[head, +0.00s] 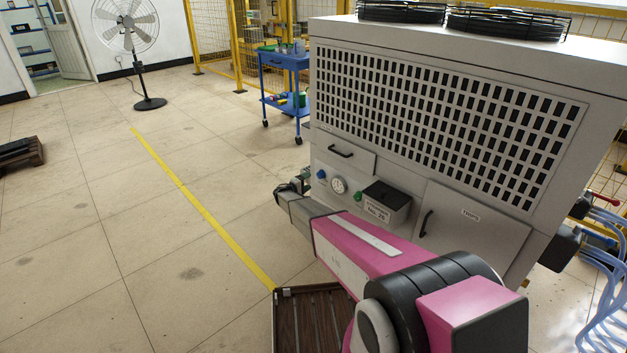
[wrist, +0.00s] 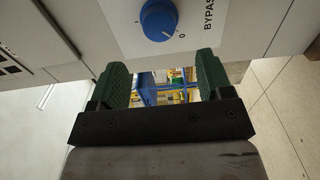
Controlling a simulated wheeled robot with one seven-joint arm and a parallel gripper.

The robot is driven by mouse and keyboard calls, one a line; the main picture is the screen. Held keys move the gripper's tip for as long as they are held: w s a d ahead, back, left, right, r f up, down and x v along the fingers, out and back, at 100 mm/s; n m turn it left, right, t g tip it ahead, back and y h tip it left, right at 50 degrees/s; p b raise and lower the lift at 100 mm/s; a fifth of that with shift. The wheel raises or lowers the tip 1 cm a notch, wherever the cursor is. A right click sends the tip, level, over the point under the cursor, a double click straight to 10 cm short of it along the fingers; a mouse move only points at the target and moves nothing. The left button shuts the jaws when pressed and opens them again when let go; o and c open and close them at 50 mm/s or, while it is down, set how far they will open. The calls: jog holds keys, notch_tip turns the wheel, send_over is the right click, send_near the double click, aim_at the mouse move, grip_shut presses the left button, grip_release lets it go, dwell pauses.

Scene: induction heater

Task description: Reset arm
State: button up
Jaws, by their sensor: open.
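My gripper (wrist: 163,78) is open in the wrist view. Its two green fingers stand apart with nothing between them but the distant background. A blue knob (wrist: 158,19) on a plate lettered BYPASS lies just beyond the fingertips, towards the top of the view. The fingers do not close around it; whether they touch the panel I cannot tell. In the head view, my pink arm reaches left across the front of the grey machine (head: 420,150), and my gripper (head: 303,182) is small and partly hidden beside the blue knob (head: 321,174).
The machine front also has a gauge (head: 339,186), a green knob (head: 358,197), a black box (head: 387,197) and a door with a handle (head: 427,223). A blue cart (head: 286,62) and a fan (head: 128,25) stand behind. The floor to the left is largely clear. Blue hoses (head: 605,265) hang at right.

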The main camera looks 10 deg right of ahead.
jog(key=v, duration=0.2)
jog(key=shift+s+a, duration=0.2)
jog(key=shift+a, duration=0.05)
jog(key=s+d+r+m+g+y, duration=0.2)
jog(key=s+d+r+g, duration=0.15)
jog(key=s, duration=0.55)
jog(key=s+d+r+m+g+y, duration=0.1)
jog(key=s+d+r+g, duration=0.15)
jog(key=s+d, duration=0.4)
jog(key=s+d+r+m+g+y, duration=0.2)
jog(key=s+r, duration=0.1)
jog(key=s, duration=0.8)
jog(key=s+a+r+m+g+y, duration=0.1)
jog(key=s+r+y, duration=0.3)
jog(key=s, duration=0.8)
jog(key=s+a+r+m+g+y, duration=0.1)
jog(key=s+r+y, duration=0.4)
jog(key=s, duration=0.8)
jog(key=shift+a+r+g+y, duration=0.3)
jog(key=shift+a+r, duration=0.15)
jog(key=shift+a, duration=0.2)
